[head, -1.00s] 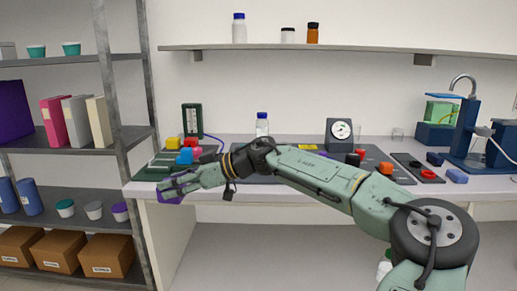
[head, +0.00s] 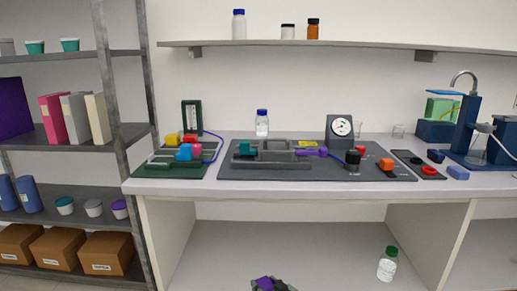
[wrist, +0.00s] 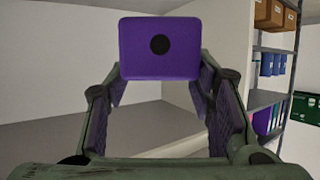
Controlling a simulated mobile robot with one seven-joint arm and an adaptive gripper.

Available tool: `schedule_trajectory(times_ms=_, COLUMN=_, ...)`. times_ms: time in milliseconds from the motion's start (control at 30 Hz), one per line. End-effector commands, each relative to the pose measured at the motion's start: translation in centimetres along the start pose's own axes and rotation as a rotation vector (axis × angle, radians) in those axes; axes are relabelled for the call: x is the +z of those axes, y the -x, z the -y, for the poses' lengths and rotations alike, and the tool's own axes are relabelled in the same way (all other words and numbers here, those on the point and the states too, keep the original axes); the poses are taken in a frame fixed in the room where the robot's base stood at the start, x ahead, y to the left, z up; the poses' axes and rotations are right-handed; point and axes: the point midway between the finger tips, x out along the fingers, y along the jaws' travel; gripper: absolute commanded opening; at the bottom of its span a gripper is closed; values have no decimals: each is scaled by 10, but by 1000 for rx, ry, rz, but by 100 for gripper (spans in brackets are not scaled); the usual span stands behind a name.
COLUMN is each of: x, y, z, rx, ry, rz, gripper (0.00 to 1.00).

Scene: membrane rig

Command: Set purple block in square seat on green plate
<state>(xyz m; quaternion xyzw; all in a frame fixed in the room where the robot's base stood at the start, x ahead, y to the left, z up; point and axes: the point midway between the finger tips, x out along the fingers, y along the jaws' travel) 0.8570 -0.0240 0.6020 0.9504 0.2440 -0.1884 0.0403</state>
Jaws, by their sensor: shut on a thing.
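The purple block (wrist: 160,47) has a black round spot on the face turned to the wrist camera. My gripper (wrist: 158,76) is shut on it, with a finger on each side. In the head view, the block (head: 264,283) and my gripper (head: 273,286) show only partly at the bottom edge, low in front of the bench. The green plate (head: 158,170) lies on the bench's left end, with yellow, red, blue and pink pieces on it. I cannot make out the square seat among them.
A dark grey board (head: 235,172) with fixtures fills the middle of the bench (head: 300,187). A blue cable (head: 216,139) arches behind the green plate. A metal shelf rack (head: 120,110) stands close on the left. The space under the bench is mostly free, with one bottle (head: 387,265).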

Motion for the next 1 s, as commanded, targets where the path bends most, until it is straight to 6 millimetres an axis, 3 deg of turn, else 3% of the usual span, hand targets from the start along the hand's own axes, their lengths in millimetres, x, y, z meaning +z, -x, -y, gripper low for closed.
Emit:
schedule_trajectory(times_ms=33, x=33, y=2, z=5, rx=53, ry=-32, rz=1, gripper=16)
schedule_trajectory(times_ms=100, x=70, y=6, z=12, rx=136, ry=-59, rz=-1, gripper=16)
schedule_trajectory(times_ms=200, x=109, y=13, z=27, rx=244, ry=-94, rz=-9, gripper=16)
schedule_trajectory(times_ms=300, x=134, y=19, z=44, rx=334, ry=-122, rz=-19, gripper=16)
schedule_trajectory(times_ms=600, x=157, y=31, z=73, rx=469, ry=-169, rz=-42, gripper=16)
schedule_trajectory(times_ms=1000, x=158, y=31, z=73, rx=473, ry=-165, rz=-43, gripper=16)
